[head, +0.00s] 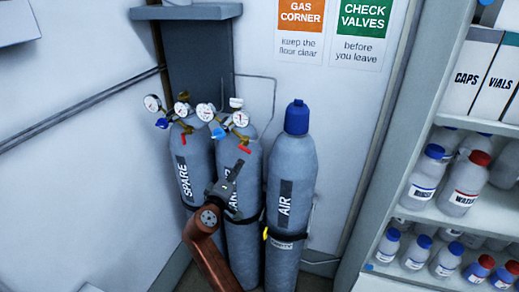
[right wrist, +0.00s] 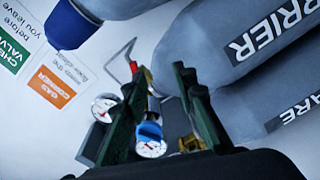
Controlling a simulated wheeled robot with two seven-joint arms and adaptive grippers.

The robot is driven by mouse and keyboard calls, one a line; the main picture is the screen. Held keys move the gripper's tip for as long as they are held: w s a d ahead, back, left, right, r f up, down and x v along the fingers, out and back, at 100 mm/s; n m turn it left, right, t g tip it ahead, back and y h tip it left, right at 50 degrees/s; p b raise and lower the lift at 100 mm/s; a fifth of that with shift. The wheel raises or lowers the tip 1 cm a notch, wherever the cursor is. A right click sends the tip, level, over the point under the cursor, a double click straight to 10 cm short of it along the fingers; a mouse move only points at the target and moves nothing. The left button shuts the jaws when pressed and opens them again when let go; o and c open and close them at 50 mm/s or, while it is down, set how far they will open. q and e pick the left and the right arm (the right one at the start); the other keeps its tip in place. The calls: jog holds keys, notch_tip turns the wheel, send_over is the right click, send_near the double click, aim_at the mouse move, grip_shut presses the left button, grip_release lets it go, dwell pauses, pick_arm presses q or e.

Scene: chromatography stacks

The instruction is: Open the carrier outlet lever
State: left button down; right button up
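The carrier cylinder (head: 242,239) is the grey middle one of three, with its label partly hidden by my right gripper. Its label also shows in the right wrist view (right wrist: 265,34). Its regulator has two white gauges (head: 240,118), a blue knob (head: 218,133) and a red outlet lever (head: 244,149). My right gripper (head: 233,171) is in front of the cylinder, just below the lever. In the right wrist view the gripper (right wrist: 160,75) has its fingers apart with nothing clearly held. A red lever tip (right wrist: 133,66) shows near the left finger's tip. My left gripper is out of view.
The spare cylinder (head: 197,153) stands to the left with its own gauges and red lever (head: 188,130). The blue-capped air cylinder (head: 290,170) stands to the right. A shelf of bottles (head: 425,205) is at the far right. Bare wall lies left.

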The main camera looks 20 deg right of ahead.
aim_at(247, 150)
jog(key=shift+m+h, duration=0.3)
jog(key=w+d+r, duration=0.1)
jog(key=w+d, duration=0.1)
jog(key=w+d+r, duration=0.2)
jog(key=shift+w+d+r+p, duration=0.1)
jog(key=shift+d+r+p, duration=0.15)
jog(key=shift+p, duration=0.1)
jog(key=shift+w+d, duration=0.25)
jog(key=shift+w, duration=0.35)
jog(key=shift+c, duration=0.4)
grip_shut()
